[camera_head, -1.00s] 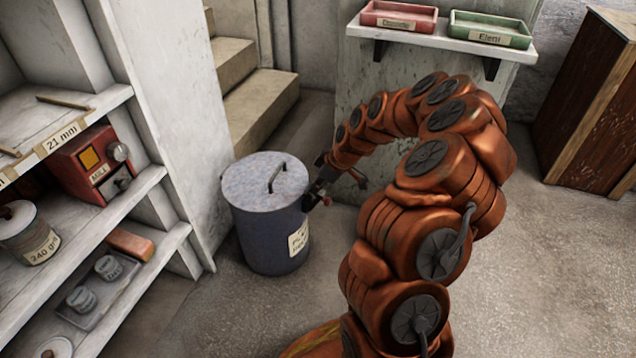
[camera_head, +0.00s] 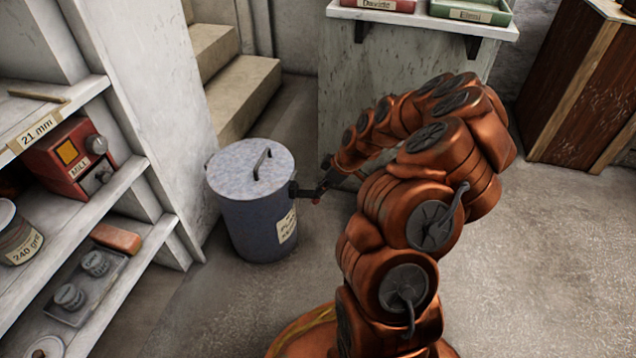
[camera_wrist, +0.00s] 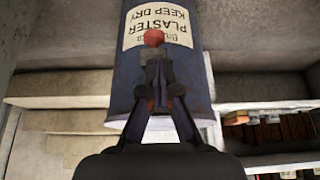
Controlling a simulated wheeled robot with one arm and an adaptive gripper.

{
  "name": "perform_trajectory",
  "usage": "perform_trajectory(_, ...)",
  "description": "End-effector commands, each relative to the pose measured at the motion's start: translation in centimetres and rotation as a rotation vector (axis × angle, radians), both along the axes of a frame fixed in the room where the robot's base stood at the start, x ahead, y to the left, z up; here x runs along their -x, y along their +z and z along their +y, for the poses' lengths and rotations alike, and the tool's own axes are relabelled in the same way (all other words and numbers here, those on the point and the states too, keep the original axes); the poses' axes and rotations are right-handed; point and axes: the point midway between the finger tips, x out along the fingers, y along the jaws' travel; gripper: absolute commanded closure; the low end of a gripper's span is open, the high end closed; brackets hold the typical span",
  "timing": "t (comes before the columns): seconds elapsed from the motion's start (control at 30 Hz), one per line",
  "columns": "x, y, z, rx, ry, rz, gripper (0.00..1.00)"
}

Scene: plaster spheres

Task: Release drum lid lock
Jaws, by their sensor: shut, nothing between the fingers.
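The drum (camera_head: 262,225) is a blue-grey cylinder standing upright on the floor, with a paper label on its side. Its speckled grey lid (camera_head: 235,170) is on top and has a dark bar handle (camera_head: 263,164). A dark lock fitting (camera_head: 293,188) sits at the rim on the drum's right side. My gripper (camera_head: 312,190) is shut and empty beside this fitting. In the wrist view, my gripper's fingertips (camera_wrist: 158,66) are together just at a grey block with a red knob (camera_wrist: 153,38), in front of the upside-down plaster label (camera_wrist: 160,22). I cannot tell whether they touch.
A white shelf unit (camera_head: 150,190) with a red mill (camera_head: 70,155) and jars stands left of the drum. Steps (camera_head: 235,90) rise behind it. A ledge with trays (camera_head: 425,20) is behind my arm. Open floor (camera_head: 540,260) lies to the right.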

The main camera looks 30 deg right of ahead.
Motion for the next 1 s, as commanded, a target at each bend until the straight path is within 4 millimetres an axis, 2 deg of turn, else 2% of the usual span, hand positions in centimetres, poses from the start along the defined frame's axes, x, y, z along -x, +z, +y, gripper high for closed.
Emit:
perform_trajectory(0.4, 0.6, -1.9, -0.4, 0.002, 0.003, 0.007, 1.0)
perform_trajectory(1.0, 0.7, -2.7, -0.2, -0.002, 0.007, 0.023, 1.0)
